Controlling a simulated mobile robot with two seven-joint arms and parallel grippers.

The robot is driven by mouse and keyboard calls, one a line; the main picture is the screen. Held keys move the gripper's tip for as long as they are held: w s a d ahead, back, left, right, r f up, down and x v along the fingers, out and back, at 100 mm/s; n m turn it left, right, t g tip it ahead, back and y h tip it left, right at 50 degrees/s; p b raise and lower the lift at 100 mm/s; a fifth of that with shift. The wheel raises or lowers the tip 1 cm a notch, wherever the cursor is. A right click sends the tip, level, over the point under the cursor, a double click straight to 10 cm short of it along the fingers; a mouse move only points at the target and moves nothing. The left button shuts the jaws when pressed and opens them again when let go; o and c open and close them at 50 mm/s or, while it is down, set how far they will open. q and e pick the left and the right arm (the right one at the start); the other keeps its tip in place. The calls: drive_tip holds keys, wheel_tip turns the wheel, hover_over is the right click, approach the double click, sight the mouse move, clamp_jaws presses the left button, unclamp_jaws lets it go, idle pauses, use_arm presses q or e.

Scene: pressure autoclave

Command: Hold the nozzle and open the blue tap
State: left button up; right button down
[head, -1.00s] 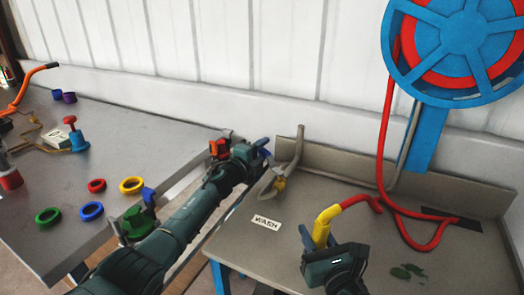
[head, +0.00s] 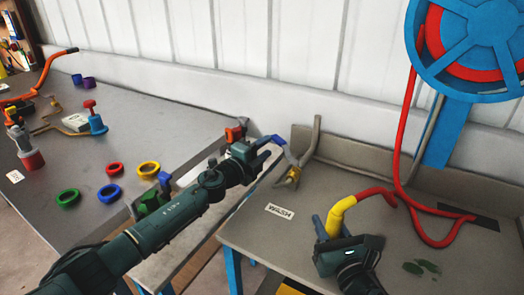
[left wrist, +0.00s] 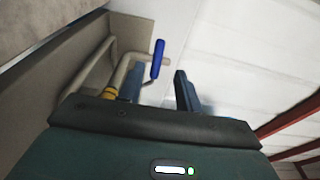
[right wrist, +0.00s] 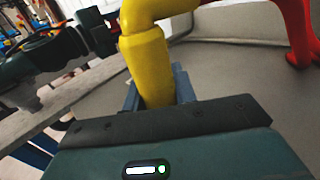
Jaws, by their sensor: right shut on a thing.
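The yellow nozzle (head: 341,212) is on the end of the red hose above the wash table. My right gripper (head: 332,226) is shut on it, and the right wrist view shows the nozzle (right wrist: 150,72) rising from between the fingers. The blue tap handle (left wrist: 157,60) belongs to the bent grey pipe (head: 315,140) with a yellowish fitting at the table's back left. My left gripper (head: 268,150) is open beside this handle. In the left wrist view the handle shows between the open fingers (left wrist: 162,88), nearer the left one; I cannot tell whether they touch.
The wash table (head: 250,236) carries a WASH label (head: 279,211) and a green patch (head: 421,267). A blue hose reel (head: 468,45) hangs above it. The left workbench (head: 150,107) holds coloured rings and valves. The wash table's middle is mostly clear.

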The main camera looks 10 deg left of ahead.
use_arm(q)
drive_tip(key=shift+s+a, duration=0.15)
drive_tip(key=shift+s, duration=0.2)
drive_tip(key=shift+s+d+n, duration=0.2)
drive_tip(key=shift+d+n, duration=0.05)
drive_tip(key=shift+n, duration=0.15)
drive_tip(key=c, duration=0.3)
drive_tip(key=n, duration=0.3)
drive_tip(key=s+d+n+t, duration=0.1)
drive_tip(key=n, duration=0.2)
drive_tip(key=s+d+r+n, duration=0.1)
drive_tip(key=n, duration=0.1)
drive_tip(key=shift+s+d+n, duration=0.15)
drive_tip(key=shift+s+n, duration=0.05)
drive_tip(key=shift+n, duration=0.2)
clamp_jaws()
drive_tip(key=s+a+f+n+t+y, duration=0.1)
drive_tip(key=s+a+n+y, duration=0.2)
drive_tip(key=n, duration=1.2)
drive_tip(key=s+a+n+y, duration=0.3)
drive_tip(key=s+n, duration=0.1)
drive_tip(key=n, duration=1.2)
drive_tip(key=w+d, duration=0.4)
drive_tip(key=w, duration=0.8)
drive_tip(key=shift+w+d, duration=0.2)
drive_tip(key=shift+d, duration=0.2)
